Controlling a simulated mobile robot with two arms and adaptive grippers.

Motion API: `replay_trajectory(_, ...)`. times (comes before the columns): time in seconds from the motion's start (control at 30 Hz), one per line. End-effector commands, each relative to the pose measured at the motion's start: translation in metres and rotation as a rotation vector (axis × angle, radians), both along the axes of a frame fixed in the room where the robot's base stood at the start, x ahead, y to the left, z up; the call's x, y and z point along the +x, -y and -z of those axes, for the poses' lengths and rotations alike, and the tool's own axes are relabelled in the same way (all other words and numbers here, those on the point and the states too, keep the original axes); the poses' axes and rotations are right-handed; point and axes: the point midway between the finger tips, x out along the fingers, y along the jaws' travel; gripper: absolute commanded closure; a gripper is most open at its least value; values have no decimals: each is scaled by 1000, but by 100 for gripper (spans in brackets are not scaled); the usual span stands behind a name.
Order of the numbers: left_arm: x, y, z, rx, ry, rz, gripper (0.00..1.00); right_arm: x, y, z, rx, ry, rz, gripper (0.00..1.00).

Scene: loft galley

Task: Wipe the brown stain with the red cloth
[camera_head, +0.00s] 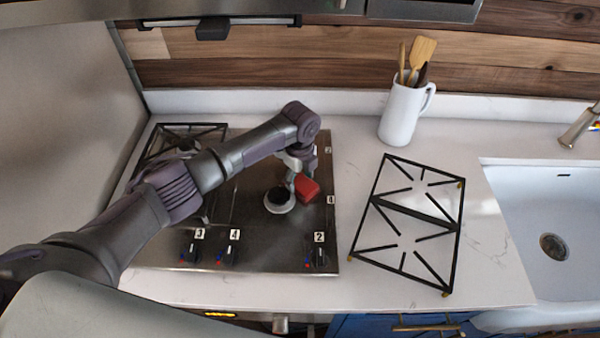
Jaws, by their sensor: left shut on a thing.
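The red cloth (308,189) is a small, bunched red piece over the right part of the steel cooktop (262,245), just right of a burner. My left gripper (297,178) points down and is shut on the cloth. The forearm and wrist hide part of the gripper. I cannot tell whether the cloth touches the steel. I see no brown stain; it may be hidden under the cloth or the arm. My right gripper is not in view.
A round burner (279,199) stands beside the cloth. Black knobs (318,258) line the cooktop's front. A black grate (412,222) lies on the white counter at right. A white pitcher (402,112) with utensils stands behind it. A sink (560,215) is far right.

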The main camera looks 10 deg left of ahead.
Motion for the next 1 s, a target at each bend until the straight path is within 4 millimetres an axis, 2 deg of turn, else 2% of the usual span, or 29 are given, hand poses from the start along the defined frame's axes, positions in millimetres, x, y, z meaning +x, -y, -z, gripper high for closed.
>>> replay_trajectory(0.03, -6, -2, 8, 6, -16, -1, 66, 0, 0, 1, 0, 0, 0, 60)
replay_trajectory(0.23, -6, -2, 5, 7, -19, -1, 66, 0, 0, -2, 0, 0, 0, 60)
replay_trajectory(0.67, -4, -1, -40, 4, -14, -1, 66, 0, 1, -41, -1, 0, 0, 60)
replay_trajectory(0.83, -3, -1, -54, 4, -9, 0, 66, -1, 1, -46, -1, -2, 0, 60)
replay_trajectory(1.0, -3, -1, -56, 3, -9, -1, 66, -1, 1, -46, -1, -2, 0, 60)
